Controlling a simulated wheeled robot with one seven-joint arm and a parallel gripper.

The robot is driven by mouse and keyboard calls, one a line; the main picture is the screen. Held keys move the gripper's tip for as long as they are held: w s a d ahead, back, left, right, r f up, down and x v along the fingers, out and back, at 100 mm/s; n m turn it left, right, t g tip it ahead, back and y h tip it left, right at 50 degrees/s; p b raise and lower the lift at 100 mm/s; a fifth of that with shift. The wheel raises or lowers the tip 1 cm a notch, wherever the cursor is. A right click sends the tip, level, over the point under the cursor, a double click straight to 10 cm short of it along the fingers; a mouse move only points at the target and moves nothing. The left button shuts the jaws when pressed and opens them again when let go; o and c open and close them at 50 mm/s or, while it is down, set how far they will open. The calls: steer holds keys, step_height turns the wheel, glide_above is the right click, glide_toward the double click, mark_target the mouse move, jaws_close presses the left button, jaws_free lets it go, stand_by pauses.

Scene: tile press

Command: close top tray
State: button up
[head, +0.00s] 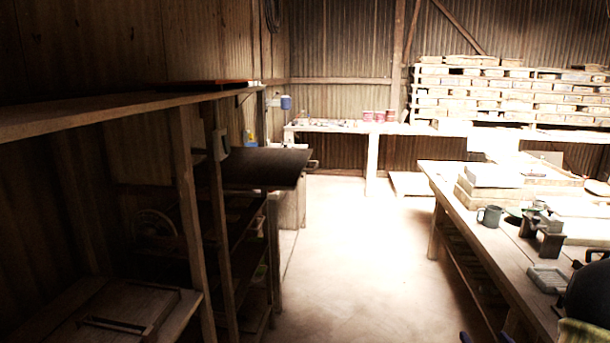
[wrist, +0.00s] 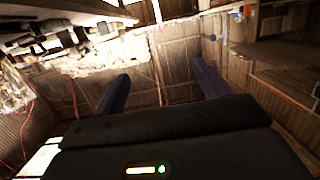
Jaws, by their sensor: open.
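A dark flat panel (head: 265,167) juts out to the right from the wooden rack at the left in the head view. It looks like the top tray, but I cannot be sure. It lies level and extends past the rack's posts. My gripper (wrist: 163,85) shows in the wrist view with its two dark fingers wide apart and nothing between them. It is well away from anything in that view.
The wooden rack (head: 184,170) has lower shelves in deep shadow. A workbench (head: 455,205) with a grey mug (head: 489,216) and tools runs along the right. A back bench (head: 345,127) holds red cans. The floor (head: 350,255) between is clear and bright.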

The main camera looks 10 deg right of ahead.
steer(key=w+a+g, duration=0.1)
steer(key=a, duration=0.1)
steer(key=w+a+f+g, duration=0.1)
steer(key=a, duration=0.1)
steer(key=w+a+g, duration=0.1)
steer(key=a, duration=0.2)
steer(key=shift+w+f+n+y, duration=0.15)
steer(key=shift+w+n+y, duration=0.05)
steer(key=shift+n+y, duration=0.2)
steer(key=c, duration=1.4)
steer(key=a+g, duration=0.1)
steer(key=a, duration=0.2)
steer(key=a+g, duration=0.1)
steer(key=a, duration=0.1)
steer(key=s+a+f+g, duration=0.1)
steer(key=a, duration=0.2)
steer(key=shift+a+n+g+y, duration=0.3)
steer(key=shift+g, duration=0.1)
jaws_close()
steer(key=s+a+g+y, duration=0.1)
steer(key=s+a+g, duration=0.2)
steer(key=s+a, duration=0.3)
steer(key=s+a+n+g+y, duration=0.1)
steer(key=s+a+g, duration=0.2)
steer(key=s+a, duration=0.3)
steer(key=a, duration=0.4)
steer(key=shift+a+r, duration=0.15)
steer(key=shift+a, duration=0.05)
